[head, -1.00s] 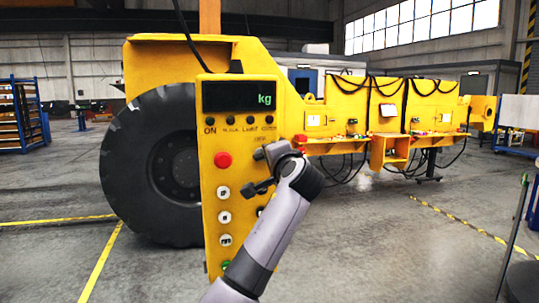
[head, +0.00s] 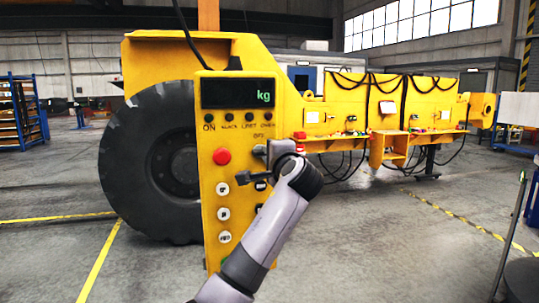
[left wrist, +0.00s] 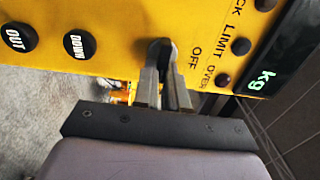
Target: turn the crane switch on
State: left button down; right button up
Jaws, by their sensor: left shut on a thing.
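The yellow crane control panel (head: 210,175) stands upright in the middle of the head view, with a lit green "kg" display (head: 237,93). My left gripper (head: 258,163) is at the panel's right side, below the small "OFF" label. In the left wrist view, my left gripper (left wrist: 163,75) is shut on the dark grey switch knob (left wrist: 160,44), beside the "OFF" lettering. The fingers cover much of the knob, so I cannot tell its setting. In the head view the gripper hides the knob. My right gripper is not in view.
A red button (head: 222,156) and white buttons (head: 223,189) are just left of my gripper on the panel. A large black tyre (head: 150,165) and a long yellow machine (head: 335,115) stand behind. The grey floor to the right is mostly open.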

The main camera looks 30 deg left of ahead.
pick_arm(q)
jog(key=c, duration=1.2)
grip_release()
jog(key=shift+d, duration=0.1)
jog(key=b+v, duration=0.2)
jog(key=v, duration=0.5)
